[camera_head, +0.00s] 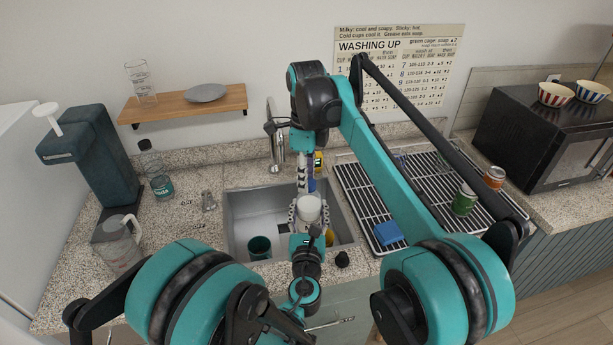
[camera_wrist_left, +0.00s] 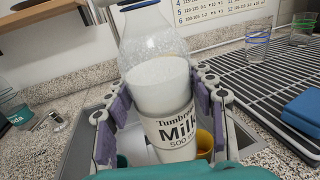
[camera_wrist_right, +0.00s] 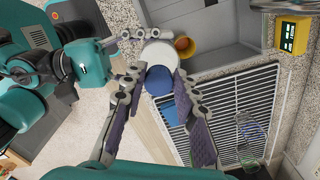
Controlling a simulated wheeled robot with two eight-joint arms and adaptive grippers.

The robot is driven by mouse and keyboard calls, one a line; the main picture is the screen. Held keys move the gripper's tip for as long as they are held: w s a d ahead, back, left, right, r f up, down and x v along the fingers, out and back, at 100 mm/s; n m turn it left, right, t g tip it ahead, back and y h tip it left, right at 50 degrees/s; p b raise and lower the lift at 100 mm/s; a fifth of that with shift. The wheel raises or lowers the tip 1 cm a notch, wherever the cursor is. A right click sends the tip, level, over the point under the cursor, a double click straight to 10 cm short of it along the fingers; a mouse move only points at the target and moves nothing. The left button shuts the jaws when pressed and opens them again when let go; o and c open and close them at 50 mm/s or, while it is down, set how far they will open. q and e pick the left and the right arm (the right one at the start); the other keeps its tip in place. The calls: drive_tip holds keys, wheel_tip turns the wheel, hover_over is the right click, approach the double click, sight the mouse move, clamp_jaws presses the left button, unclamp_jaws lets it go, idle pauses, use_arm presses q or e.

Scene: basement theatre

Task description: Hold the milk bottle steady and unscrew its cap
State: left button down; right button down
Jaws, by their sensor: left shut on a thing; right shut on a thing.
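The milk bottle (camera_wrist_left: 165,85) is clear with white milk and a "Milk" label, upright in the left wrist view. In the head view its milk (camera_head: 310,208) shows above the sink. My left gripper (camera_head: 309,216) is shut around the bottle's lower body, one finger on each side. The blue cap (camera_wrist_right: 158,81) shows at the bottle's top in the right wrist view, between my right fingertips. My right gripper (camera_head: 306,170) comes down from above and is shut on the cap. Whether the cap has loosened cannot be told.
Below are the steel sink (camera_head: 240,215) with a teal cup (camera_head: 259,247) and a yellow cup (camera_wrist_right: 185,46). A soda bottle (camera_head: 161,186) and a jug (camera_head: 122,240) stand left.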

drive_tip(key=n, duration=0.7)
drive_tip(key=shift+s+n, duration=0.3)
drive_tip(key=shift+s, duration=0.1)
drive_tip(key=n, duration=0.7)
drive_tip(key=shift+s+d+r, duration=0.1)
drive_tip(key=shift+s+d, duration=0.05)
drive_tip(key=shift+d, duration=0.1)
drive_tip(key=n, duration=0.7)
drive_tip(key=shift+d, duration=0.25)
drive_tip(key=n, duration=0.7)
drive_tip(key=shift+d, duration=0.25)
drive_tip(key=n, duration=0.5)
drive_tip(key=w+n, duration=0.1)
drive_tip(key=n, duration=0.5)
drive_tip(key=shift+w+n, duration=0.15)
drive_tip(key=shift+n, duration=0.25)
drive_tip(key=n, duration=0.5)
drive_tip(key=shift+w, duration=0.15)
drive_tip(key=n, duration=0.5)
drive_tip(key=shift+w+a+n, duration=0.15)
drive_tip(key=shift+a+n, duration=0.1)
drive_tip(key=shift+n, duration=0.15)
